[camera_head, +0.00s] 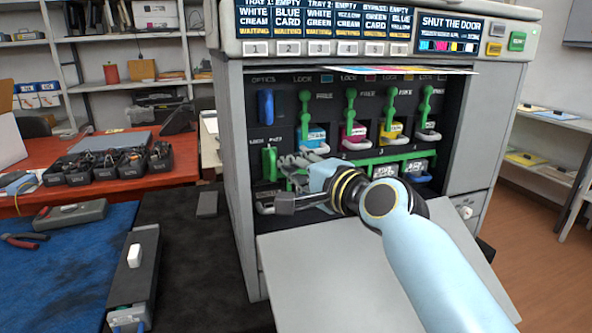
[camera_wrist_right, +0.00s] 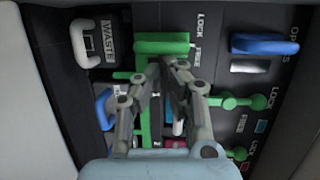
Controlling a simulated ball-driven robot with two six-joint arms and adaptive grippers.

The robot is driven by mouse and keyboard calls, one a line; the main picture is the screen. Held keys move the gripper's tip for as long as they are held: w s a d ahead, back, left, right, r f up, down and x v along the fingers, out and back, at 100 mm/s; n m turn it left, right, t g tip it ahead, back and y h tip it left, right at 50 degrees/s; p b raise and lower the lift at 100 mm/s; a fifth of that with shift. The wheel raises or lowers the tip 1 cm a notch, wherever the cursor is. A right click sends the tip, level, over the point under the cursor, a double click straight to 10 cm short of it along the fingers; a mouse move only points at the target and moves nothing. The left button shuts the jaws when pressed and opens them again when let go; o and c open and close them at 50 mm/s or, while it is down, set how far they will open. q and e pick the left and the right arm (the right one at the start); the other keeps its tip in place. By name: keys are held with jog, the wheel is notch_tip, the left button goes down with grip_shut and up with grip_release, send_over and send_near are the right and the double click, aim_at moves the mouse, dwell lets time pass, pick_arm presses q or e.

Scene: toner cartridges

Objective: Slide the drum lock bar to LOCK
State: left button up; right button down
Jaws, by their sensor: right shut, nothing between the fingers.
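The green upright handle (camera_head: 269,163) of the drum lock bar stands at the left of the open printer bay, under the LOCK and FREE labels. In the right wrist view the handle (camera_wrist_right: 162,46) lies across the top, level with the space between the labels, nearer FREE. The green bar (camera_head: 385,160) runs right from behind my gripper. My right gripper (camera_head: 284,161) is shut and empty, its fingertips (camera_wrist_right: 166,62) close beside the handle on its right in the head view. I cannot tell whether they touch it. My left gripper is not in view.
Several green levers (camera_head: 350,112) with coloured cartridges stand above my gripper. A blue handle (camera_head: 265,107) is above the lock handle, and a white WASTE handle (camera_wrist_right: 84,44) is beside it. The lowered door (camera_head: 340,275) lies below my arm. A blue mat (camera_head: 50,270) is at left.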

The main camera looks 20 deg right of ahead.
jog(key=shift+a, duration=0.3)
jog(key=a+p+v, duration=0.1)
jog(key=p+v, duration=0.1)
jog(key=v, duration=0.5)
jog(key=shift+s+f, duration=0.2)
jog(key=shift+f, duration=0.2)
jog(key=shift+d, duration=0.1)
